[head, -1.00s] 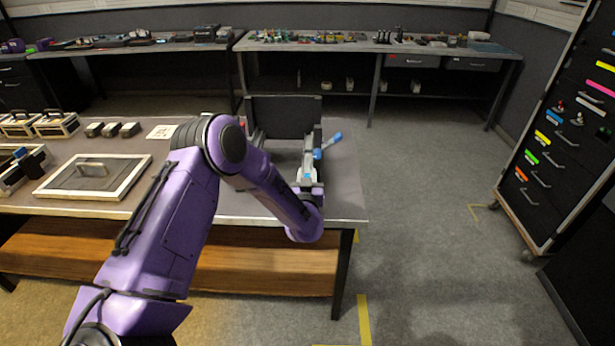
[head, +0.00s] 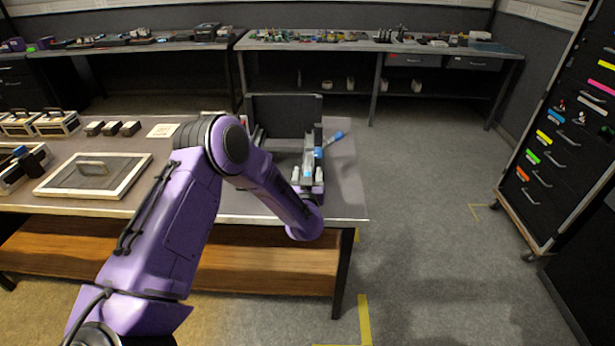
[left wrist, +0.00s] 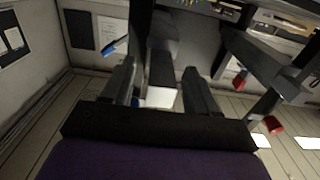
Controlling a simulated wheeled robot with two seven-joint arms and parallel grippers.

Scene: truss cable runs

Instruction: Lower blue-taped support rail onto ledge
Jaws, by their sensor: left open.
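The support rail shows in the head view as a short blue-taped end (head: 333,138), just right of the dark case on the bench. A blue end also shows in the left wrist view (left wrist: 115,45), outside the left-hand finger. The rest of the rail is hard to make out, and I cannot tell which edge is the ledge. My left gripper (head: 310,155) is over the bench's right end, beside the rail. In the left wrist view its two dark fingers (left wrist: 161,88) are apart, with a dark grey bar (left wrist: 163,55) beyond the gap. My right gripper is not in view.
A dark upright panel (head: 285,115) stands behind my left gripper. A framed lid with a handle (head: 93,178), small blocks (head: 112,128) and cases lie to the left on the bench (head: 200,203). The floor to the right is clear up to a black drawer cabinet (head: 560,150).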

